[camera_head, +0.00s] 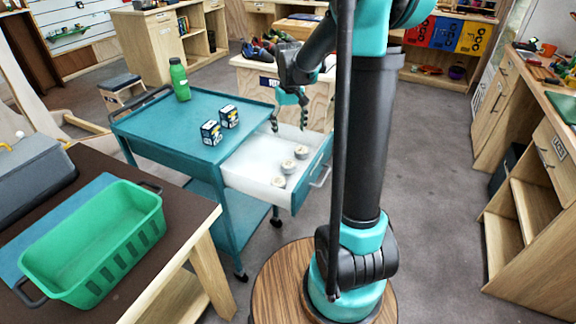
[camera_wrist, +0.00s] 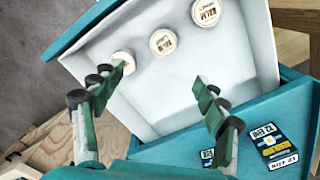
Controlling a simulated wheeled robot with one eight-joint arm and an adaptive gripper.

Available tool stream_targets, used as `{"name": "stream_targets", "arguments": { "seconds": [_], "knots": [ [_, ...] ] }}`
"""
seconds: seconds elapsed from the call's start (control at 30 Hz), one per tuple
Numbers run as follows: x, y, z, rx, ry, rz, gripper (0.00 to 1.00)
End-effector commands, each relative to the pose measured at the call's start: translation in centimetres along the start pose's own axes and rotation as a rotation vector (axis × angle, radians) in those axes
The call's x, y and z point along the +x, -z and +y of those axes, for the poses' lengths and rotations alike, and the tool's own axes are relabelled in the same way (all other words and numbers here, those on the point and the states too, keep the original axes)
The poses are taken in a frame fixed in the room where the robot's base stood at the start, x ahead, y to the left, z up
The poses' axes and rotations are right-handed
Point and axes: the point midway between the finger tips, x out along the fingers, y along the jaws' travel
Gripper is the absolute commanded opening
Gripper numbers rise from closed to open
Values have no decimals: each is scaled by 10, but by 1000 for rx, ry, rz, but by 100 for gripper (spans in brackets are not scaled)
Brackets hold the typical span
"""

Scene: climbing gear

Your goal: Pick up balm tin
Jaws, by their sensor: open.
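Three round white balm tins lie in a slanting row in the open white drawer (camera_head: 245,168) of the teal cart. In the head view they are the far tin (camera_head: 301,152), the middle tin (camera_head: 289,165) and the near tin (camera_head: 279,181). The wrist view shows the three tins, labelled BALM (camera_wrist: 206,12) (camera_wrist: 162,41) (camera_wrist: 123,60), beyond my fingers. My gripper (camera_head: 289,122) is open and empty, pointing down above the far part of the drawer. In the wrist view the gripper (camera_wrist: 160,86) has its fingers wide apart, with the white drawer floor between them.
The drawer walls surround the tins. A green basket (camera_head: 95,245) sits on the brown table at left. Grey floor is free at right.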

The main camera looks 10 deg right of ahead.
Motion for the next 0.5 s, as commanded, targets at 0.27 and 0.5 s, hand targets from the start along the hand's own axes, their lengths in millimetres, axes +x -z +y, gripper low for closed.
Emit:
{"name": "stream_targets", "arguments": {
  "seconds": [0.27, 0.5],
  "knots": [
    [55, 0, 0, 1, 0, 1, 73],
    [91, 0, 0, 1, 0, 1, 73]
  ]
}}
